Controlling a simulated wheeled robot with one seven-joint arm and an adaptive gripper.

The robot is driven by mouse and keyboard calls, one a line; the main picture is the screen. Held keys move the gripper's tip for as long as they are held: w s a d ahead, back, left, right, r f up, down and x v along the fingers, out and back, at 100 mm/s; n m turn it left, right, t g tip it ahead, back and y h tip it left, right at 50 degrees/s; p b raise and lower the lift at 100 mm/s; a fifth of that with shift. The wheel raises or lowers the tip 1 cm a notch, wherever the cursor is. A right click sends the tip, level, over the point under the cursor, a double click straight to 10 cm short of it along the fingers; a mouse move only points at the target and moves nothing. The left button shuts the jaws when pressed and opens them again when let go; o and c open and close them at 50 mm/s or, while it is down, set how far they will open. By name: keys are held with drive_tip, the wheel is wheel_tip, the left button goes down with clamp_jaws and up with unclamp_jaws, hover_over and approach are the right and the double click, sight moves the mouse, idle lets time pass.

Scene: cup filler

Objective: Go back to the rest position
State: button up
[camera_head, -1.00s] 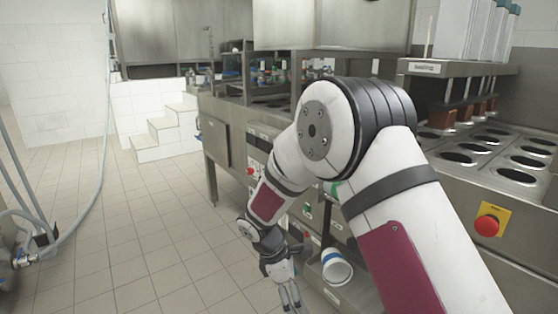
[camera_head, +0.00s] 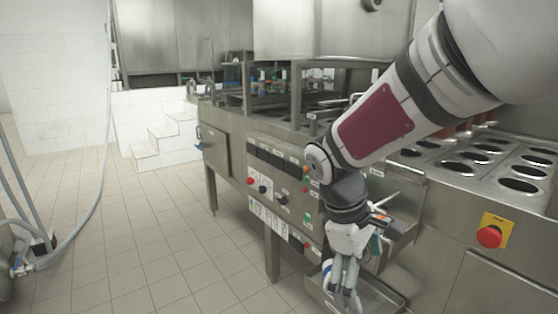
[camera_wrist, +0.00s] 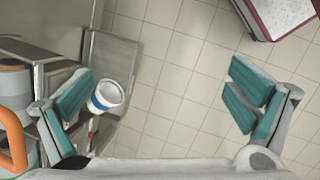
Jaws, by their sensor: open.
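My gripper (camera_head: 345,288) hangs low in front of the machine in the head view, its fingers pointing down. I see no finger closed on the cup.
The steel machine (camera_head: 460,225) fills the right side, with several round openings on top and a red stop button (camera_head: 489,237). A control panel (camera_head: 283,185) faces the aisle. A hose (camera_head: 103,170) hangs at the far left.

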drive_tip(key=s+d+r+m+y, duration=0.1)
drive_tip(key=s+d+r+m, duration=0.15)
drive_tip(key=s, duration=0.45)
drive_tip(key=s+d+r+m+y, duration=0.1)
drive_tip(key=s+d+r+m, duration=0.2)
drive_tip(key=s, duration=0.4)
drive_tip(key=s+a+m+t+y, duration=0.15)
drive_tip(key=s+m, duration=0.35)
drive_tip(key=s, duration=0.7)
wheel_tip(320, 180, up, 26)
drive_tip(key=t+p, duration=0.3)
drive_tip(key=p, duration=2)
drive_tip(key=shift+f+p, duration=0.25)
drive_tip(key=shift+p, duration=0.05)
